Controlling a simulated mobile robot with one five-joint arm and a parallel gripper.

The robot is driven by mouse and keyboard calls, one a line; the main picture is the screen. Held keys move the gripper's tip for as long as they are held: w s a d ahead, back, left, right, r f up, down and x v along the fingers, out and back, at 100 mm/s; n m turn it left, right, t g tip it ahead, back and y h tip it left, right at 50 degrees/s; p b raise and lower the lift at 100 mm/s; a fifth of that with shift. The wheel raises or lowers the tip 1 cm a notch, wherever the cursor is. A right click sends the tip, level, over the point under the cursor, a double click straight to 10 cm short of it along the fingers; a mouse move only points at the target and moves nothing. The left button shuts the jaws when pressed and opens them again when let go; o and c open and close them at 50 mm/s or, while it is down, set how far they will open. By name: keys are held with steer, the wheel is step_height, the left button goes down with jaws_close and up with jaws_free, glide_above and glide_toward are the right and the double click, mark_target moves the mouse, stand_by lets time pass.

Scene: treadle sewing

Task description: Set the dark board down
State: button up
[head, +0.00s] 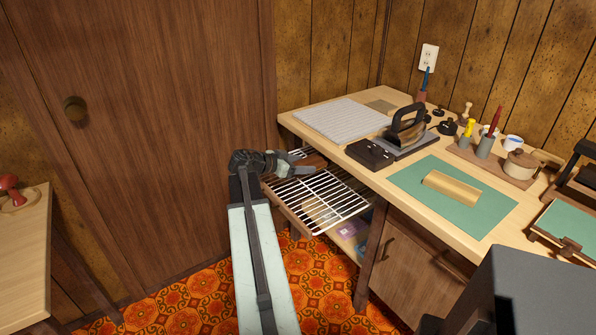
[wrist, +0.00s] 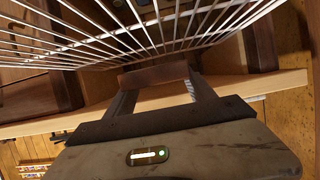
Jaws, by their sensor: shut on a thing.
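My gripper (head: 300,166) is at the left end of the desk, just below the desktop's edge and over the far part of a white wire rack. It is shut on the dark board, a brown piece whose end (wrist: 153,76) shows between the fingertips in the wrist view. In the head view a small part of the dark board (head: 314,159) shows beyond the fingers. The rest is hidden by the gripper and the desk. I cannot tell whether the board touches the rack.
The desktop (head: 349,138) overhangs close to my gripper.

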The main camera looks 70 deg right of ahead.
mark_target(301, 180)
steer(key=shift+w+d, duration=0.45)
steer(key=shift+d, duration=0.15)
step_height(301, 180, down, 4)
steer(key=b, duration=0.4)
steer(key=shift+r, duration=0.2)
steer(key=shift+f, duration=0.4)
steer(key=shift+b, duration=0.4)
steer(key=shift+a+f, duration=0.1)
steer(key=shift+a, duration=0.05)
steer(key=shift+s, duration=0.1)
